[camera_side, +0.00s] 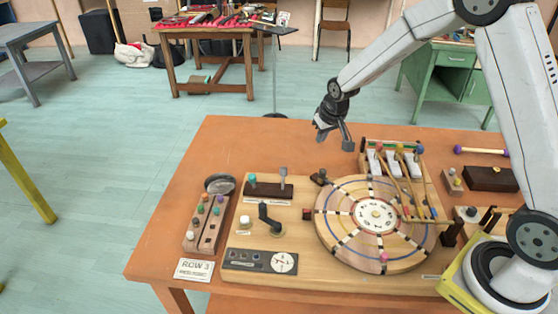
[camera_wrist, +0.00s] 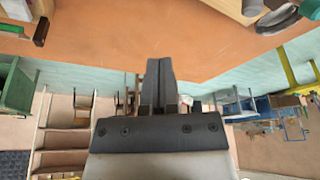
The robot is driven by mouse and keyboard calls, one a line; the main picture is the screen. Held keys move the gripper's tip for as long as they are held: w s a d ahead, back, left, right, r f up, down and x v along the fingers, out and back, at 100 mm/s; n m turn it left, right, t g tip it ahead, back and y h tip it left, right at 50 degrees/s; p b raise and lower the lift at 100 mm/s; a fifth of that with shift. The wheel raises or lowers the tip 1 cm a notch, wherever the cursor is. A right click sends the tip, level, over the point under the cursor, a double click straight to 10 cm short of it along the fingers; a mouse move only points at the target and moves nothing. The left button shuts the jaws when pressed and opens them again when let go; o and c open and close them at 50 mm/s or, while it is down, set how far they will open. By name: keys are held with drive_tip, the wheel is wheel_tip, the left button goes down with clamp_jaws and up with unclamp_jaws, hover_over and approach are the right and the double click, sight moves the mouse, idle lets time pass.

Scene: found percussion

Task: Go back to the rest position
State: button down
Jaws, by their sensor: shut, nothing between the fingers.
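My gripper (camera_side: 334,140) hangs in the air above the far part of the orange table (camera_side: 235,140) in the side view. It is behind the wooden board with the round dial. In the wrist view the fingers of my gripper (camera_wrist: 159,72) are together with nothing between them. The wrist camera looks past the table edge into the room.
On the table are a wooden board with a round wheel (camera_side: 345,230), a white bar chime block (camera_side: 395,160), mallets, a peg rack (camera_side: 205,225), a grey cup (camera_side: 219,184) and a dark wood block (camera_side: 490,179). The table's far left corner is bare.

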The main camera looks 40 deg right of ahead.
drive_tip(key=s+a+r+n, duration=0.1)
drive_tip(key=s+a, duration=0.2)
drive_tip(key=s, duration=0.8)
drive_tip(key=s+a+r+n+g, duration=0.1)
drive_tip(key=s+a, duration=0.3)
drive_tip(key=s, duration=0.6)
drive_tip(key=shift+s+a+r+y, duration=0.3)
drive_tip(key=shift+s+r+y, duration=0.05)
drive_tip(key=shift+s+y, duration=0.05)
drive_tip(key=c, duration=1.3)
unclamp_jaws()
